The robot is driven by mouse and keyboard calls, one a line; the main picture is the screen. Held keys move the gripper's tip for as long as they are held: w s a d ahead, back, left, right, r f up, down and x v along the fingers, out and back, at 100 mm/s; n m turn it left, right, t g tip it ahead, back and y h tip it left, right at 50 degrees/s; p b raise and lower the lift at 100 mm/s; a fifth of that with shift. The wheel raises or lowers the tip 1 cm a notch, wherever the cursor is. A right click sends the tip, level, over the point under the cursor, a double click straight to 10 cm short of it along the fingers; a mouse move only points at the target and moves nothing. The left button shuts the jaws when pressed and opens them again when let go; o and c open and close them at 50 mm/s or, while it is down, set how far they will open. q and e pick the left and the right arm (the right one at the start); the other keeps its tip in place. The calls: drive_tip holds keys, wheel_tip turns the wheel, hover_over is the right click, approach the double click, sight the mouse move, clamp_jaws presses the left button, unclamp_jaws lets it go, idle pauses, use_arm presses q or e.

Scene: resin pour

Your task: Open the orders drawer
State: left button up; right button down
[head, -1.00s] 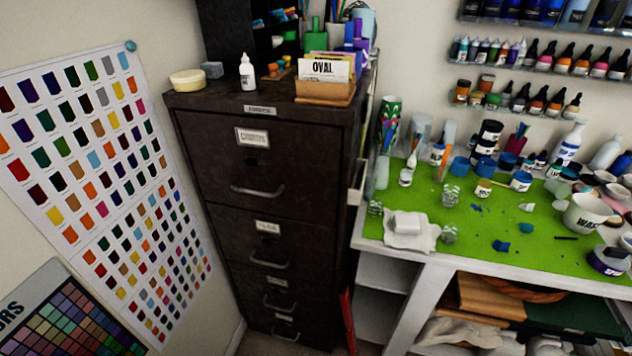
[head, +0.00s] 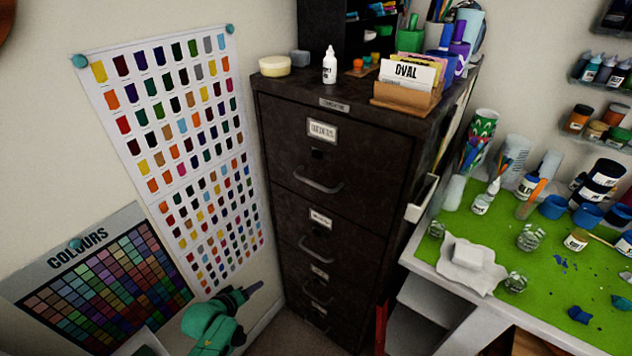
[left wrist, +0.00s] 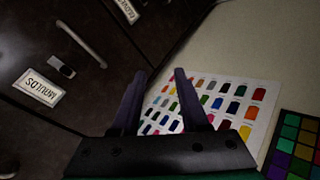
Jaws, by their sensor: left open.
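The dark metal filing cabinet (head: 275,160) stands in the corner, with all its drawers shut. The top drawer (head: 385,165) has a label (head: 322,130) that seems to read ORDERS and a curved bar handle (head: 318,185). My left gripper (head: 256,287) is low at the left of the cabinet, well below the top handle and touching nothing. In the left wrist view its two fingers (left wrist: 160,74) are apart and empty. My right gripper is out of view.
Colour charts (head: 165,120) hang on the left wall beside the cabinet. A card holder (head: 405,96) and a white bottle (head: 330,65) stand on the cabinet top. A cluttered workbench with a green mat (head: 480,225) stands close on the right. The space before the top drawer looks clear.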

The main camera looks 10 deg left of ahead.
use_arm(q)
drive_tip(key=w+d+r+n+t+h, duration=0.1)
drive_tip(key=w+d+r+n+t, duration=0.15)
drive_tip(key=r, duration=0.75)
drive_tip(key=w+d+r+n+t+h, duration=0.1)
drive_tip(key=w+r, duration=0.2)
drive_tip(key=r, duration=0.6)
drive_tip(key=t+h, duration=0.1)
drive_tip(key=h, duration=0.2)
approach(312, 183)
drive_tip(key=shift+n, duration=0.35)
drive_tip(key=p+x, duration=0.3)
drive_tip(key=x, duration=0.7)
drive_tip(key=shift+a+f+p, duration=0.1)
drive_tip(key=shift+a+p, duration=0.05)
drive_tip(key=shift+p, duration=0.25)
drive_tip(key=shift+w+f, duration=0.1)
drive_tip(key=shift+w, duration=0.2)
clamp_jaws()
